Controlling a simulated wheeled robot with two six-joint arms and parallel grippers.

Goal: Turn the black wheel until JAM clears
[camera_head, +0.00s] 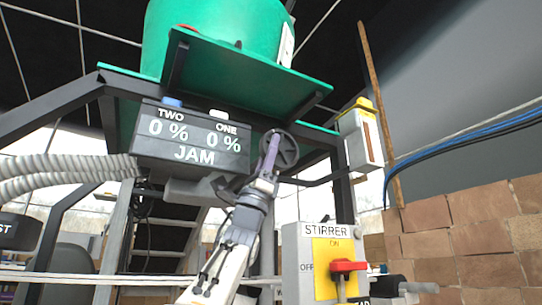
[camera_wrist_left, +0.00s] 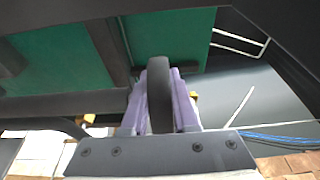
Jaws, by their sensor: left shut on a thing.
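The black wheel (camera_head: 288,151) is on the machine just right of the display box (camera_head: 150,148). The display reads TWO 0 %, ONE 0 % and JAM in white letters. My left gripper (camera_head: 269,152) reaches up from below, with its pale purple fingers on the left part of the wheel. In the left wrist view, the dark rim of the wheel (camera_wrist_left: 159,92) stands between the two fingers of the left gripper (camera_wrist_left: 160,100), which is shut on it. The fingers hide part of the wheel in the head view. My right gripper is not seen.
A green tub (camera_head: 215,35) sits above on a dark frame. A grey STIRRER box (camera_head: 298,262) with a red switch (camera_head: 348,266) is at lower right. A ribbed hose (camera_head: 65,170) enters from the left. A brick stack (camera_head: 480,235) fills the right.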

